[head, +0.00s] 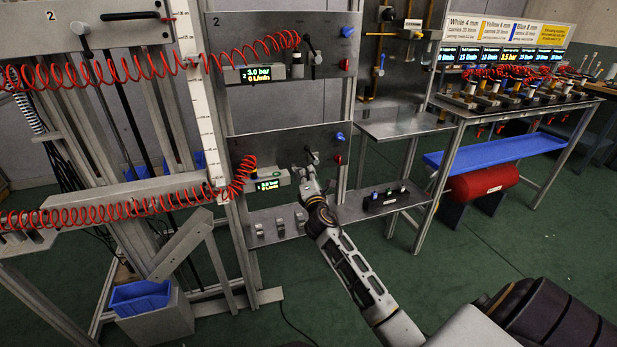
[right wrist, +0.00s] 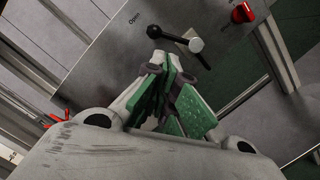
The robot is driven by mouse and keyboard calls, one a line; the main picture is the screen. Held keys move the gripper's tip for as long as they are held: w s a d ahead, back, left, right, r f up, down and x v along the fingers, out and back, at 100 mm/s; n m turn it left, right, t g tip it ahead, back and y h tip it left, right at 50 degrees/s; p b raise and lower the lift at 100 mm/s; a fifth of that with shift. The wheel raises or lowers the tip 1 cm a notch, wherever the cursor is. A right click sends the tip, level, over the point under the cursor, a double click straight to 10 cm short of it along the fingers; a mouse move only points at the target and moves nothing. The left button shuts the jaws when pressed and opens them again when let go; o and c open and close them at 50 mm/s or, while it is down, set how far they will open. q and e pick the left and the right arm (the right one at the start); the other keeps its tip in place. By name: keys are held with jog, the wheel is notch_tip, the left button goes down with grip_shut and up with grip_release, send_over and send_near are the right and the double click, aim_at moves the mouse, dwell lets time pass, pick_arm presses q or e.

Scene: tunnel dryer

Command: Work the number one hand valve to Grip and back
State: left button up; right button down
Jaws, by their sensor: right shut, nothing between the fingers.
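The number one panel (head: 290,145) is the lower grey plate. Its hand valve shows in the right wrist view as a black-knobbed lever (right wrist: 172,36) on a pale round hub (right wrist: 196,44). The knob points to the upper left, near the printed word "Open" (right wrist: 134,18). In the head view the valve (head: 312,155) is small and partly behind my gripper. My right gripper (head: 304,172) is shut and empty in front of the panel. In the right wrist view its green-padded fingertips (right wrist: 172,65) appear just below the lever; I cannot tell whether they touch it. My left gripper is out of view.
A red knob (head: 337,158) and a blue knob (head: 340,137) sit right of the valve. A lit display (head: 268,185) and a red coiled hose (head: 240,178) are left of it. A shelf (head: 277,226) with small parts juts out below. The number two panel (head: 265,35) is above.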

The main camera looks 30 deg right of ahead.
aim_at(311, 154)
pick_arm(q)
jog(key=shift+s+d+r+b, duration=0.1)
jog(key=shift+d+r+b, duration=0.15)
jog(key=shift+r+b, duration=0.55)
pick_arm(e)
jog(key=x, duration=0.7)
jog(key=shift+w+d, duration=0.15)
jog(key=shift+w, duration=0.25)
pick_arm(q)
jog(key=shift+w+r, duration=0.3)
pick_arm(e)
jog(key=shift+r, duration=0.1)
pick_arm(q)
jog(key=shift+p, duration=0.35)
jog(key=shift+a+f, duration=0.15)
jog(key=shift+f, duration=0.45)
pick_arm(e)
jog(key=shift+d+r+m, duration=0.1)
jog(key=shift+r+m, duration=0.05)
jog(key=shift+m, duration=0.25)
pick_arm(q)
jog(key=shift+p, duration=0.3)
